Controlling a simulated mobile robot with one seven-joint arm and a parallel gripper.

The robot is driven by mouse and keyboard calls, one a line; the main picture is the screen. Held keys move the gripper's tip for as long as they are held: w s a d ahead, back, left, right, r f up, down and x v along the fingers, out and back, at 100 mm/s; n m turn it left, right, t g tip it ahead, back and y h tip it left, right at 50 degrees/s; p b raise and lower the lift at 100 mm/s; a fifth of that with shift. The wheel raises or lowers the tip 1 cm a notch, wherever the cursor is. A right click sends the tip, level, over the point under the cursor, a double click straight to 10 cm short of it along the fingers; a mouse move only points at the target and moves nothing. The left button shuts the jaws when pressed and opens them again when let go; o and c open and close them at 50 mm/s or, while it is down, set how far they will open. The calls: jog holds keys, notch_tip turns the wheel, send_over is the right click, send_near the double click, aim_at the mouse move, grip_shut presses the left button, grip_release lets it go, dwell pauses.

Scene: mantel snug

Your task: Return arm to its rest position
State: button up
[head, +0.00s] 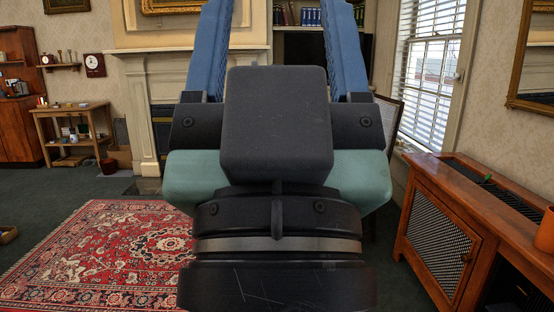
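My gripper (278,30) fills the middle of the head view, seen from behind its dark wrist and palm block. Its two blue fingers point up and stand well apart, so it is open. Nothing shows between the visible parts of the fingers. My wrist and palm hide part of the fireplace and the floor behind them.
A red patterned rug (100,255) covers the floor at left. A wooden cabinet with mesh doors (440,240) stands close at right. A pale fireplace (140,85) and a small wooden table (70,112) stand behind at left. A window (430,75) is at right.

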notch_tip(320, 180, up, 30)
jog(key=p, duration=2.8)
jog(key=shift+r+p, duration=0.2)
jog(key=shift+p, duration=0.15)
